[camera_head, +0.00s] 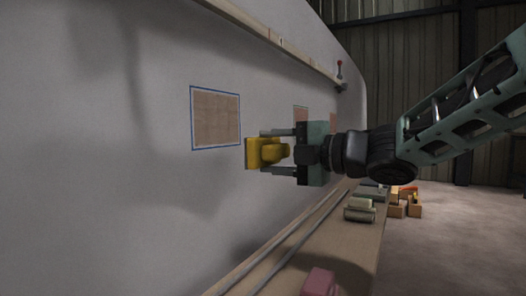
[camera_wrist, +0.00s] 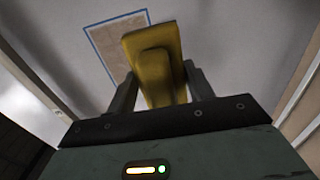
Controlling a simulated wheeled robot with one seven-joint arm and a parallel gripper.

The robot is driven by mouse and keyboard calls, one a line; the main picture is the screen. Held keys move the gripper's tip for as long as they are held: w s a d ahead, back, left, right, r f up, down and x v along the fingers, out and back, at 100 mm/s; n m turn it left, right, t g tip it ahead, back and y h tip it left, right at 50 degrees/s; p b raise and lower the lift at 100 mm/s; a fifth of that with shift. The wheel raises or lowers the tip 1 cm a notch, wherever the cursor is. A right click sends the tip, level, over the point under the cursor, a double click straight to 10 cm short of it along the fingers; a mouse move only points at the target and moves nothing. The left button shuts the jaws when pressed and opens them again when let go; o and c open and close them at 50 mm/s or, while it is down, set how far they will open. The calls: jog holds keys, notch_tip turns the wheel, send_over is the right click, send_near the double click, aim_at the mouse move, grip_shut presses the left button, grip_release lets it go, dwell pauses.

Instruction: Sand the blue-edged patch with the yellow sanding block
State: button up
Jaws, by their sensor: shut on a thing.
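The yellow sanding block (camera_head: 252,153) is held in my gripper (camera_head: 283,143), which is shut on its handle. The blue-edged patch (camera_head: 215,118) is a brown square with a blue border on the pale hull wall. In the head view the block is to the right of the patch and slightly lower. In the wrist view the block (camera_wrist: 153,62) is between the two fingers (camera_wrist: 158,88), and the patch (camera_wrist: 107,45) shows behind it to the left, partly hidden. I cannot tell whether the block touches the wall.
Other reddish patches (camera_head: 301,113) are on the wall farther right, partly behind my gripper. A wooden strip (camera_head: 262,33) runs along the wall above. A wooden bench (camera_head: 318,240) below carries rails, a pink block (camera_head: 319,283) and a pale roller-like object (camera_head: 360,209). Orange boxes (camera_head: 404,203) stand on the floor.

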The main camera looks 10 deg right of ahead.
jog(key=shift+v, duration=0.9)
jog(key=shift+d, duration=0.1)
jog(key=shift+p+v, duration=0.3)
jog(key=shift+v, duration=1.65)
